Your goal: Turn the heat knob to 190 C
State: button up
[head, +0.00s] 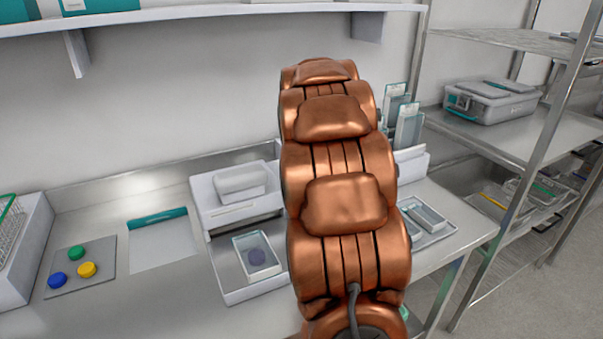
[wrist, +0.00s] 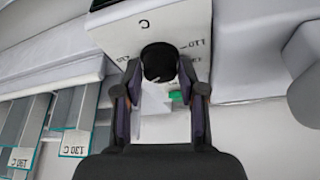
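A round black knob (wrist: 158,62) sits on a white panel in the wrist view. Printed marks stand around it, including a "C" and numbers that look like 130 and 110; the picture is turned, so they are hard to read. My gripper (wrist: 161,75) has its two fingers apart, one on each side of the knob. I cannot tell whether the fingers touch it. The knob's pointer is not clear. In the head view my copper arm hides the knob and the gripper.
Pouches with labels such as "130 C" (wrist: 73,151) stand at the left of the wrist view. In the head view, a white sealer-like unit (head: 240,186), a tray (head: 255,257), and blue, green and yellow buttons (head: 87,269) are on the bench. A metal rack (head: 510,135) stands right.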

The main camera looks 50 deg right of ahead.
jog(key=o, duration=0.4)
jog(key=v, duration=1.2)
dwell(0.4)
